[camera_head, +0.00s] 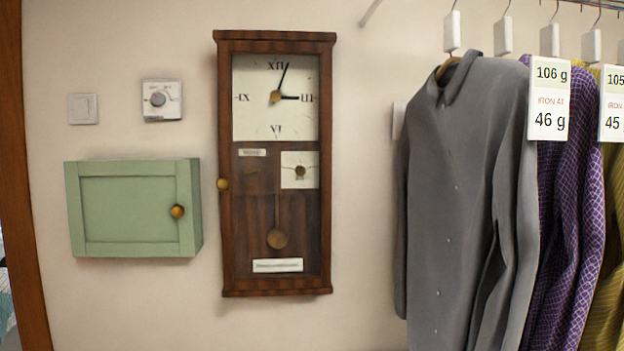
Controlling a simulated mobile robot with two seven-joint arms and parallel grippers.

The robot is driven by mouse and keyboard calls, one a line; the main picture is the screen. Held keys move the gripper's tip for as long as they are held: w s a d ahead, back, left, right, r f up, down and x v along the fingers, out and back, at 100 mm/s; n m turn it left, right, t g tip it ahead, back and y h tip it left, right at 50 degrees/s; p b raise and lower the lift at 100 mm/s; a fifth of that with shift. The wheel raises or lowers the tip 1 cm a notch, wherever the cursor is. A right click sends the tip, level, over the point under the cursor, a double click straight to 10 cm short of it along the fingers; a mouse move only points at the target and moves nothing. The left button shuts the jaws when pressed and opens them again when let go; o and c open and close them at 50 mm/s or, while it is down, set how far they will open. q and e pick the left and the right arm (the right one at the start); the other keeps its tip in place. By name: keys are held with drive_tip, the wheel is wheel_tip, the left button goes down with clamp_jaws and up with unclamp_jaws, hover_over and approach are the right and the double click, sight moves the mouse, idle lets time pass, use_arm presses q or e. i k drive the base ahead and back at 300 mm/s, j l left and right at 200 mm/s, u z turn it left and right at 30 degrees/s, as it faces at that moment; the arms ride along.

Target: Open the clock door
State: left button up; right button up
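A tall dark wooden wall clock (226,250) hangs on the wall left of the middle of the head view. Its framed door appears shut. A small brass knob (222,184) sits on the left edge of the door. Behind the door opening I see a white dial (248,120) with two black hands, a small square dial (300,180), a pendulum (277,238) and a white label strip at the bottom. Neither of my grippers shows in this view.
A green wall cabinet (125,215) with a brass knob (177,211) hangs just left of the clock. A rotary dial (161,99) and a light switch (83,108) are above it. A grey shirt (455,200) and patterned shirts with weight tags hang at the right.

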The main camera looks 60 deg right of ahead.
sight(324, 49)
drive_tip(key=z, duration=1.25)
